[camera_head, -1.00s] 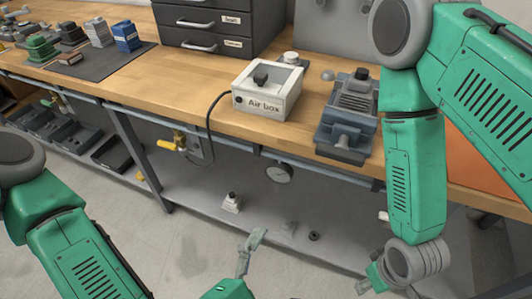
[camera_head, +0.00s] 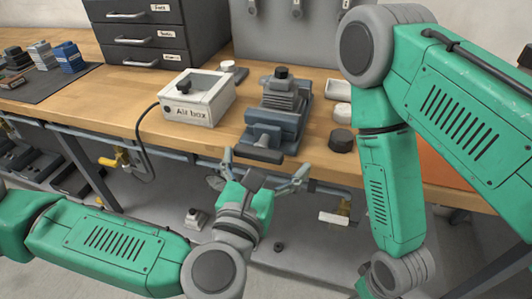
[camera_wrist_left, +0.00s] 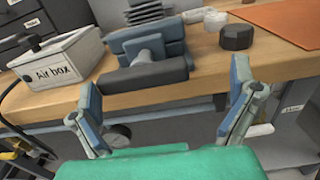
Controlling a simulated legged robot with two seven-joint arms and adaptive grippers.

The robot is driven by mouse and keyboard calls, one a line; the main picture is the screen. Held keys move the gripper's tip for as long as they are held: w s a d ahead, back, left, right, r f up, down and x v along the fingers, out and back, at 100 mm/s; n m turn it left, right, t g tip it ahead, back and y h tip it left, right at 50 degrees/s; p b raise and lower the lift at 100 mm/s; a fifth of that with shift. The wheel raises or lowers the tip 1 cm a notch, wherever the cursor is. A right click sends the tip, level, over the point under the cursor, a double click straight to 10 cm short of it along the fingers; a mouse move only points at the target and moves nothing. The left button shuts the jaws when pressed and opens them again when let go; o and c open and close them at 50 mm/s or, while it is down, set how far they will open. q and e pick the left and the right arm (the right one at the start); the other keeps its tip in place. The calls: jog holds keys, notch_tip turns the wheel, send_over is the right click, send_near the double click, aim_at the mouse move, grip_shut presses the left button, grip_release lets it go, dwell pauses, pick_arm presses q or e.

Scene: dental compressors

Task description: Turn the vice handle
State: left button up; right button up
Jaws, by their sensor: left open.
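The grey-blue vice (camera_head: 281,100) stands at the front edge of the wooden bench in the head view. Its front part with a dark horizontal bar (camera_wrist_left: 145,76) shows in the left wrist view; I take this bar for the handle. My left gripper (camera_head: 265,166) is open and empty, just in front of and below the vice. In the left wrist view its two fingers (camera_wrist_left: 163,92) stand wide apart, with the bar beyond them, apart from both. My right gripper (camera_head: 368,284) is low at the bottom of the head view, mostly hidden by its wrist; its jaws are unclear.
The white Air box (camera_head: 198,100) stands left of the vice, with a black hose. A dark round knob-like piece (camera_head: 342,140) lies right of the vice. Black drawers (camera_head: 140,30) stand behind. A lower shelf with small parts runs under the bench (camera_head: 120,85).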

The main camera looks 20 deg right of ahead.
aim_at(249, 157)
pick_arm(q)
jog(key=shift+w+d, duration=0.35)
jog(key=shift+w, duration=0.05)
jog(key=shift+w+a, duration=0.2)
jog(key=shift+a, duration=0.15)
jog(key=shift+w+a, duration=0.2)
jog(key=shift+a, duration=0.3)
jog(key=shift+w+a, duration=0.2)
jog(key=shift+a, duration=0.25)
jog(key=shift+a+r, duration=0.1)
jog(key=shift+a, duration=0.1)
jog(key=shift+d, duration=0.15)
jog(key=shift+s+d, duration=0.1)
jog(key=shift+d, duration=0.7)
jog(key=c, duration=1.1)
jog(key=shift+d, duration=0.1)
jog(key=shift+a, duration=0.2)
pick_arm(e)
jog(key=shift+a, duration=0.6)
jog(key=shift+w, duration=0.1)
